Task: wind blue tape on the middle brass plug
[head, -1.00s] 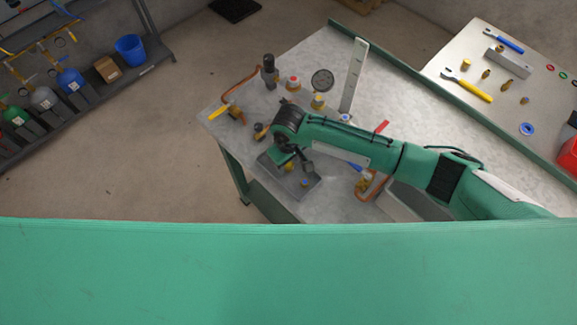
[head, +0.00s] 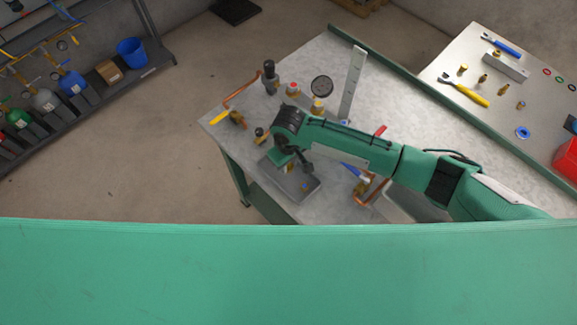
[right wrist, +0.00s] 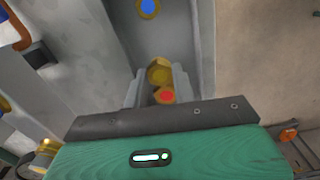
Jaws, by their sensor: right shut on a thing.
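My right gripper (head: 292,160) is low over a dark grey block or tray (head: 308,190) at the bench's near left corner. In the right wrist view its fingers are shut on a brass plug-like piece (right wrist: 159,73) with a red spot at its near end. Another brass ring with a blue centre (right wrist: 149,8) sits farther along the grey block. A blue ring, likely the tape roll (head: 523,132), lies on the board at the right. Several small brass pieces lie on that board, one of them here (head: 482,77). I cannot tell which plug is the middle one. My left gripper is not in view.
Brass valves, a red-capped fitting (head: 292,88), a dark round gauge (head: 321,86) and an upright pale strip (head: 352,80) stand close around my right arm. A yellow-handled tool (head: 465,91) and a red bin (head: 567,157) are on the right board.

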